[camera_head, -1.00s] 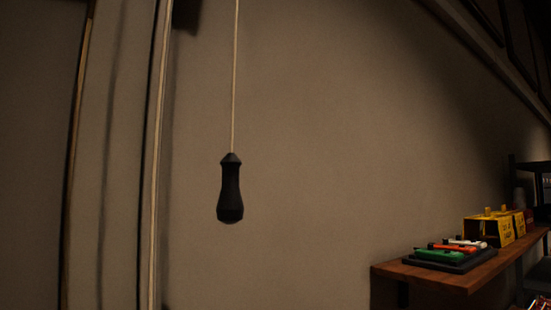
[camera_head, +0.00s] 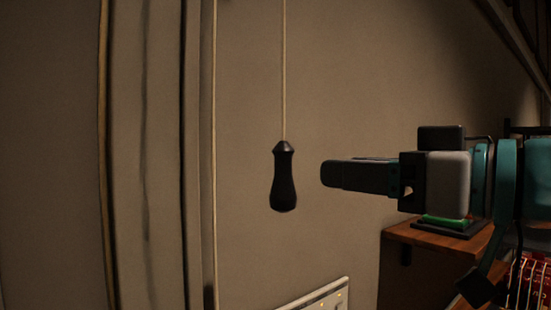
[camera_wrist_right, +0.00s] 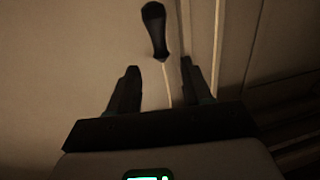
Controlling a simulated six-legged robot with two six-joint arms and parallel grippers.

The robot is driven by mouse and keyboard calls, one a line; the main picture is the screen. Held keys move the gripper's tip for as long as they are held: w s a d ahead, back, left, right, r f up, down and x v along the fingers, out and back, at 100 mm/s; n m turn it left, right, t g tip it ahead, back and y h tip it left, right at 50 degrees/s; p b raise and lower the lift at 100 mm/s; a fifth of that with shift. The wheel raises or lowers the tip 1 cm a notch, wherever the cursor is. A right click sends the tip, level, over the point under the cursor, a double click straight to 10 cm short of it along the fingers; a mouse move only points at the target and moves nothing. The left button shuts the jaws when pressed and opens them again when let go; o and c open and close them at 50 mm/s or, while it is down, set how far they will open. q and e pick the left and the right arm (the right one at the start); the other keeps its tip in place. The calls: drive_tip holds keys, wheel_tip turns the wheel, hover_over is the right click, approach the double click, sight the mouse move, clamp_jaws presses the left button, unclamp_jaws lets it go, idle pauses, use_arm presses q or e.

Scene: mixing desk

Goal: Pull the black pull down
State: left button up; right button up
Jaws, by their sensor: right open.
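The black pull (camera_head: 284,178) hangs upright on a thin pale cord (camera_head: 284,70) in the middle of the head view. My right gripper (camera_head: 326,174) comes in from the right at about the pull's height, with a gap in the picture between its tips and the pull. In the right wrist view the black pull (camera_wrist_right: 155,28) shows at the top, beyond the two spread fingers (camera_wrist_right: 160,72) and roughly in line with the space between them. Nothing is between the fingers but the cord seen in the background. My left gripper is not in view.
A wooden shelf (camera_head: 398,234) stands at the right, partly behind my right arm, with a green item (camera_head: 446,221) on it. A pale panel with small lights (camera_head: 318,298) is at the bottom. Vertical trim (camera_head: 197,150) runs left of the pull. The wall behind is plain.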

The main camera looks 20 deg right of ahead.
sight(291, 166)
drive_tip(key=p+x, duration=0.2)
drive_tip(key=x, duration=0.8)
drive_tip(key=shift+w+p, duration=0.3)
drive_tip(key=shift+w, duration=0.15)
drive_tip(key=shift+w+a, duration=0.15)
drive_tip(key=shift+a, duration=0.15)
drive_tip(key=shift+d, duration=0.1)
clamp_jaws()
drive_tip(key=shift+f, duration=0.15)
